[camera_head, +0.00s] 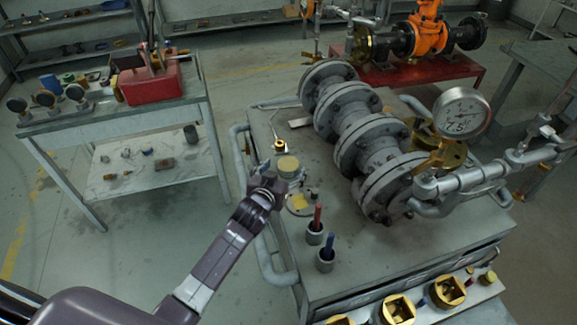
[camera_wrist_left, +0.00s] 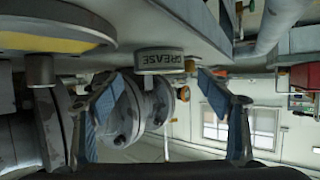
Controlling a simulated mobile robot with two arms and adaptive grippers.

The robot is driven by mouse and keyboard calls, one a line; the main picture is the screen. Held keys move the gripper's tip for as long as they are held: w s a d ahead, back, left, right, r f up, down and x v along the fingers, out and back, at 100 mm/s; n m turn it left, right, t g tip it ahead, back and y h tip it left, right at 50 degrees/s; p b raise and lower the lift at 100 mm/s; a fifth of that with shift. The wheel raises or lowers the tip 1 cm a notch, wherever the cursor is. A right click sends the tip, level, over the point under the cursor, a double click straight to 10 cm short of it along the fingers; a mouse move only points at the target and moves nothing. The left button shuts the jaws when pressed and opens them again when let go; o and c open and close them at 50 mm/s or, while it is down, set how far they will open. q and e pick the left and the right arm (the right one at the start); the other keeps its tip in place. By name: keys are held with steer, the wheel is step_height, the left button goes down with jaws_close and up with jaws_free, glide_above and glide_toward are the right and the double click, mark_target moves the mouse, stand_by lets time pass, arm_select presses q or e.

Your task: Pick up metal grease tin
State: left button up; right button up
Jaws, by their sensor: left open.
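The metal grease tin (camera_head: 288,165) stands on the grey workbench top, its yellowish lid showing just beyond my left gripper in the head view. In the left wrist view, which looks upside down, the tin (camera_wrist_left: 160,61) shows its "GREASE" label. My left gripper (camera_head: 277,178) is close to the tin on its near side. The wrist view shows the gripper (camera_wrist_left: 160,88) open, with one blue-grey finger to each side of the tin and gaps between. The fingers do not appear to touch it. My right gripper is in neither view.
A flanged grey valve pipe (camera_head: 372,140) with a pressure gauge (camera_head: 461,113) fills the bench's right side. Two cups (camera_head: 325,260) with red and blue tools stand nearer. A bench rail (camera_head: 268,262) runs along the left edge. A red toolbox (camera_head: 150,84) sits on a side table.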

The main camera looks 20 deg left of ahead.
mark_target(288, 165)
arm_select(q)
steer(key=x, duration=0.4)
steer(key=shift+f, duration=0.2)
steer(key=c, duration=0.9)
steer(key=shift+r, duration=0.1)
steer(key=c, duration=0.5)
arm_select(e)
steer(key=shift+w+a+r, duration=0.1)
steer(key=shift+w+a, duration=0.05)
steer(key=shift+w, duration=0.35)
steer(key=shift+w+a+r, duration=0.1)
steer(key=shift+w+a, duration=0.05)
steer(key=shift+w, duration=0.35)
